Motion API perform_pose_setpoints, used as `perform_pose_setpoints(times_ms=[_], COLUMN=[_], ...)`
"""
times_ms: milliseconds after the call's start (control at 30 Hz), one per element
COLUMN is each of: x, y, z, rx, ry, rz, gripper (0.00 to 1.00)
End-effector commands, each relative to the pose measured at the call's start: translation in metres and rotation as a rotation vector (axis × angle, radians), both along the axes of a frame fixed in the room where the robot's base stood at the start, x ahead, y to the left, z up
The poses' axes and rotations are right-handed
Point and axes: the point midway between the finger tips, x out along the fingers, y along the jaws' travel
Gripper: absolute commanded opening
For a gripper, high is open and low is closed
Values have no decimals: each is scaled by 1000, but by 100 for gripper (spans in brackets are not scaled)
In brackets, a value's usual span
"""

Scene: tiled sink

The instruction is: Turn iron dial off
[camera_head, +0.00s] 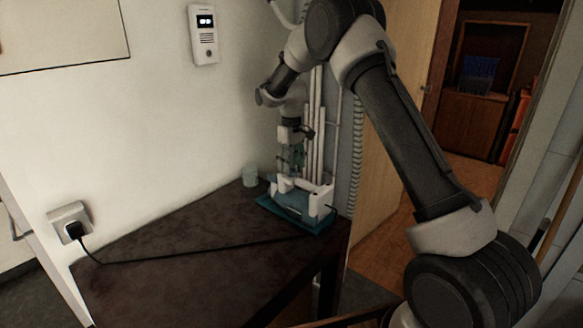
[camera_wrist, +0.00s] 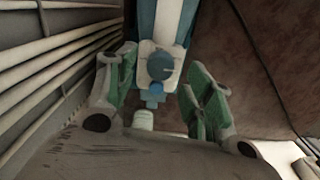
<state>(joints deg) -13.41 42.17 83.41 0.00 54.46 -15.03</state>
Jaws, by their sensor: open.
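The iron (camera_head: 302,193), white and teal, sits on a teal base (camera_head: 292,212) at the far corner of the dark table. In the wrist view the iron's body (camera_wrist: 172,25) runs away from me, with the round blue dial (camera_wrist: 160,66) on its white part. My gripper (camera_head: 292,157) is above the iron in the head view. In the wrist view my gripper (camera_wrist: 165,95) is open, with green fingers on either side of the dial in the picture. Nothing is held between them. I cannot tell how the dial is set.
The dark table (camera_head: 190,262) is mostly clear. A black cord (camera_head: 170,258) runs across it to a wall socket (camera_head: 70,226). A small translucent cup (camera_head: 250,176) stands near the wall. White pipes (camera_head: 316,125) rise behind the iron.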

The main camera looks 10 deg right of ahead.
Motion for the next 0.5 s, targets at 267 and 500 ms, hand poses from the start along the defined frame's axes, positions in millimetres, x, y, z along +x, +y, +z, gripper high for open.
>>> perform_pose_setpoints(times_ms=[267,500], x=[0,0], y=[0,0], z=[-18,-18], rx=[0,0], ry=[0,-1], rz=[1,1], gripper=[52,41])
